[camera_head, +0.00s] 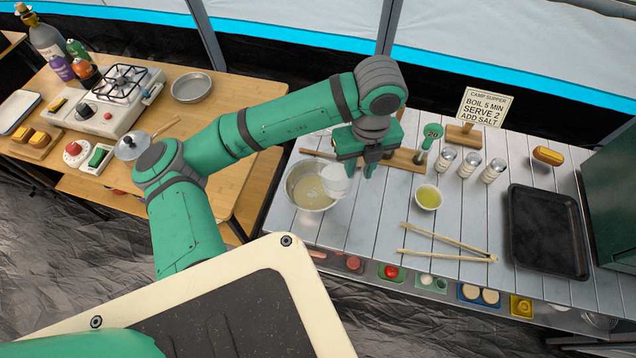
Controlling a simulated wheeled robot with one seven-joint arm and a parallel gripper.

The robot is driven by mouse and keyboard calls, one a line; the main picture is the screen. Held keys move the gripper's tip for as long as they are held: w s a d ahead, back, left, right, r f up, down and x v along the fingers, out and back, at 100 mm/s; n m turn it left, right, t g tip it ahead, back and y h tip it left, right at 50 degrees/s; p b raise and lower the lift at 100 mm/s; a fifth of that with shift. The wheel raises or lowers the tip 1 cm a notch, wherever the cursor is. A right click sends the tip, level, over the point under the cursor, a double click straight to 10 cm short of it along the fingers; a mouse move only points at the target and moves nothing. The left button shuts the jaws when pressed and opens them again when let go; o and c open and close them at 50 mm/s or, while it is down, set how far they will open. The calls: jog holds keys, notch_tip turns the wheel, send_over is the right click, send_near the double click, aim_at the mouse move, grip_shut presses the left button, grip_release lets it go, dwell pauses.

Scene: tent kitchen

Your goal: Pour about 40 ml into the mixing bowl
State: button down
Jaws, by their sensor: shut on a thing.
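The metal mixing bowl (291,197) stands near the left end of the grey slatted table and holds a pale yellowish liquid. My gripper (367,168) is right of and above the bowl, pointing down. It is shut on a whitish translucent cup (336,182), which overlaps the bowl's right side in the picture. The cup appears tilted toward the bowl. I cannot make out its liquid level or a clear stream. The grip contact is partly hidden by my fingers.
A small bowl of yellow-green liquid (429,197), tongs (448,242), several shakers (468,165), a wooden stand with a green thermometer-like tool (432,133), a sign (484,107) and a black tray (546,232) stand rightward. A wooden table (225,93) with a stove (122,95) is at left.

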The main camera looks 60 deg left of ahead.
jog(key=w+a+f+n, duration=0.2)
jog(key=w+a+n, duration=0.2)
jog(key=w+a, duration=0.3)
jog(key=shift+w+a+f+g, duration=0.25)
jog(key=shift+a+g, duration=0.15)
jog(key=shift+a, duration=0.7)
jog(key=shift+s+d+r, duration=0.1)
jog(key=shift+s, duration=0.05)
jog(key=s+d+r+t+y, duration=0.1)
jog(key=s+r+t, duration=0.3)
jog(key=t, duration=0.5)
jog(key=shift+s+r+t, duration=0.3)
jog(key=shift+s+r, duration=0.1)
jog(key=shift+s, duration=0.55)
jog(key=shift+s+t+y, duration=0.2)
jog(key=shift+t+y, duration=0.1)
jog(key=shift+t, duration=0.2)
jog(key=shift+w, duration=0.2)
jog(key=shift+w, duration=0.2)
